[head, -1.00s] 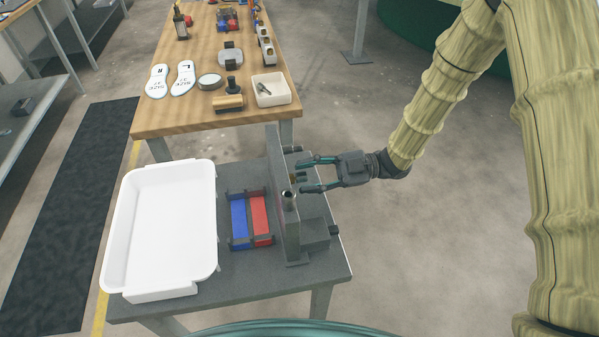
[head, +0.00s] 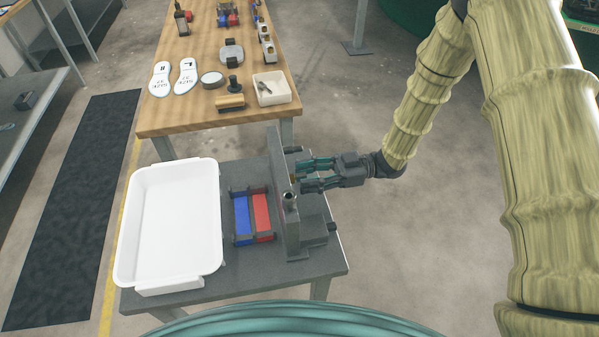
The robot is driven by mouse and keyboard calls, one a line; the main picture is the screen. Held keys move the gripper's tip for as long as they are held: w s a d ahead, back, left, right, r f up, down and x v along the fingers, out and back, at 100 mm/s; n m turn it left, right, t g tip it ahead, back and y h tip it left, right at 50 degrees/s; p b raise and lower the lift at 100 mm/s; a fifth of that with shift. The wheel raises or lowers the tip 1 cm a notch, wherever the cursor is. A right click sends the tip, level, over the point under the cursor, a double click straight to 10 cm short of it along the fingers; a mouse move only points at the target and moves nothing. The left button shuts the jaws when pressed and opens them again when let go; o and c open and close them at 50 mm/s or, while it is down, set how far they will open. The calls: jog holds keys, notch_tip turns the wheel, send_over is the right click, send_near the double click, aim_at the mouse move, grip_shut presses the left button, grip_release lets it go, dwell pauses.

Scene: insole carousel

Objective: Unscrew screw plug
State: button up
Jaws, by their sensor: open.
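My gripper (head: 301,175) comes in from the right at a grey upright fixture (head: 280,175) on the small grey table. Its two teal fingers are apart, with their tips close to the fixture's right face. A small brass-coloured piece (head: 295,179), perhaps the screw plug, shows between the fingertips. It is mostly hidden, and I cannot tell whether the fingers touch it.
A white tray (head: 212,225) fills the left of the grey table (head: 235,282). Blue (head: 242,217) and red (head: 262,213) bins sit between tray and fixture. Behind, a wooden table (head: 190,120) holds insoles, a white box (head: 285,78) and tools. Floor right of the fixture is clear.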

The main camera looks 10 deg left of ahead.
jog(key=shift+r+m+p, duration=0.1)
jog(key=shift+m+p, duration=0.2)
jog(key=shift+m, duration=0.1)
jog(key=shift+m+p, duration=1.85)
jog(key=shift+m, duration=0.95)
grip_shut()
jog(key=n+b, duration=0.3)
jog(key=n, duration=0.3)
jog(key=shift+v, duration=1.75)
